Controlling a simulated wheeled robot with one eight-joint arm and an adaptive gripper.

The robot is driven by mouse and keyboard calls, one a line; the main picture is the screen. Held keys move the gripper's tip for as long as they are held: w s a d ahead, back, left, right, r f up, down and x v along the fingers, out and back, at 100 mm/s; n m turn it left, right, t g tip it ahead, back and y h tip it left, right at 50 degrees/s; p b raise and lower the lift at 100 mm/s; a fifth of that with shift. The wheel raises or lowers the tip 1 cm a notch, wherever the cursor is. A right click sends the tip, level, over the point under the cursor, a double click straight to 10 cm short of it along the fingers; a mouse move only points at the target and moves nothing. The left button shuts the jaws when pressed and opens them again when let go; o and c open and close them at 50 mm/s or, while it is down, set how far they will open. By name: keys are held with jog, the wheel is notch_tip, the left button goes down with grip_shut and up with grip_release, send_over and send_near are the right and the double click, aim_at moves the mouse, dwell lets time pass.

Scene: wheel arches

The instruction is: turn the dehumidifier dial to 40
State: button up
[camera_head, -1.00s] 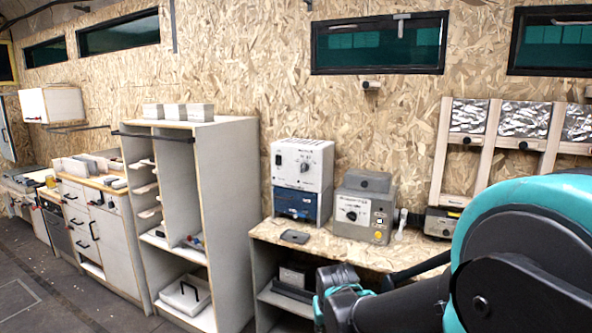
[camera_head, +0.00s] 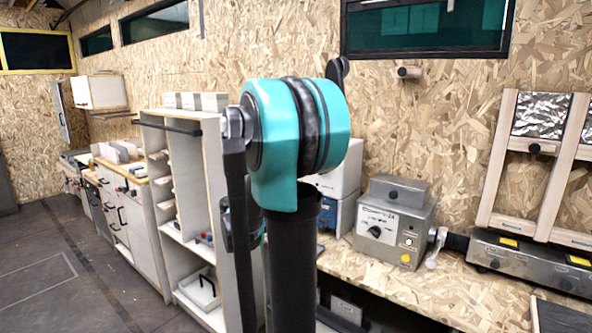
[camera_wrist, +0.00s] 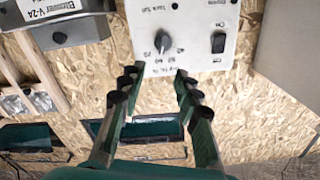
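In the wrist view, which is upside down, the white dehumidifier panel (camera_wrist: 196,22) shows its pointer dial (camera_wrist: 162,42) with small figures around it. The figures and the exact dial setting are too blurred to read surely. My gripper (camera_wrist: 156,73) is open and empty, its two fingers spread below the dial in that picture and apart from it. In the head view the white dehumidifier (camera_head: 345,172) sits on a blue unit, and my arm hides most of it, including its dial. My gripper is hidden there.
A grey blower box (camera_head: 392,225) with its own black knob stands beside it on the chipboard bench (camera_head: 440,285). A rocker switch (camera_wrist: 218,42) sits beside the dial. A metal unit with wooden frames is at right. An open shelf cabinet (camera_head: 185,130) stands left.

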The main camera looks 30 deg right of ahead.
jog(key=w+x, duration=0.1)
jog(key=x, duration=1.6)
jog(key=shift+r, duration=0.3)
grip_shut()
